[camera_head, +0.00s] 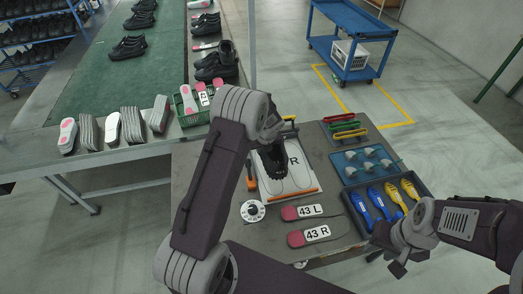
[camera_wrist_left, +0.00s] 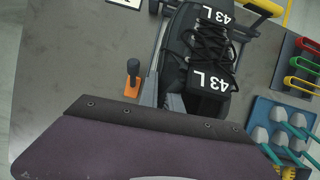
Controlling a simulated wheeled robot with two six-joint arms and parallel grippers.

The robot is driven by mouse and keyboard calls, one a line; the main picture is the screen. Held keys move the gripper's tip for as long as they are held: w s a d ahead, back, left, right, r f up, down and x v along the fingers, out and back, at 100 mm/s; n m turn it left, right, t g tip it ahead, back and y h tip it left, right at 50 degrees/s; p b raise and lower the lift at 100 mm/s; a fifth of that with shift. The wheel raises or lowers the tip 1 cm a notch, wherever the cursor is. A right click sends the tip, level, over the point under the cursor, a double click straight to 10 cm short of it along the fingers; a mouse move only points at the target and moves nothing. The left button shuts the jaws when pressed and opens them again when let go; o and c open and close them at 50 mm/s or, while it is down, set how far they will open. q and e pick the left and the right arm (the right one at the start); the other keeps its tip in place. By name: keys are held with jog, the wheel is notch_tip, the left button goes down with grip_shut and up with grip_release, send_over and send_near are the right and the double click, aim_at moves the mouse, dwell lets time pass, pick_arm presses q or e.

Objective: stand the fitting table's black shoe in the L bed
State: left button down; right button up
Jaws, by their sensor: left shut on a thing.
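The black laced shoe (camera_head: 271,163) is over the left side of the white fitting board (camera_head: 299,189), beside the printed R (camera_head: 293,160). It covers the left-hand bed, and I cannot tell whether its sole touches the board. In the left wrist view the shoe (camera_wrist_left: 190,48) shows its laces and two white 43 L labels (camera_wrist_left: 213,80). My left gripper (camera_head: 270,132) is shut on the shoe at its far end; its fingers (camera_wrist_left: 164,97) show partly in the wrist view. My right gripper (camera_head: 386,260) is open and empty by the table's right front.
Two insoles marked 43 L (camera_head: 311,211) and 43 R (camera_head: 317,234) lie in front, beside a round white dial (camera_head: 252,211).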

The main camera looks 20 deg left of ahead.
aim_at(261, 155)
pick_arm(q)
jog(key=shift+s+a, duration=0.15)
jog(key=shift+a, duration=0.1)
jog(key=shift+f, duration=0.15)
jog(key=shift+d+f+b, duration=0.15)
jog(key=shift+f+b, duration=0.8)
jog(key=shift+b, duration=0.25)
notch_tip(261, 155, down, 2)
jog(key=shift+f+b, duration=0.1)
jog(key=shift+b, duration=1.15)
notch_tip(261, 155, down, 4)
jog(key=b, duration=0.4)
jog(key=shift+f+b, duration=0.1)
jog(key=shift+b, duration=0.25)
jog(key=shift+f+b, duration=0.6)
jog(key=shift+f, duration=0.9)
jog(key=c, duration=1.5)
grip_release()
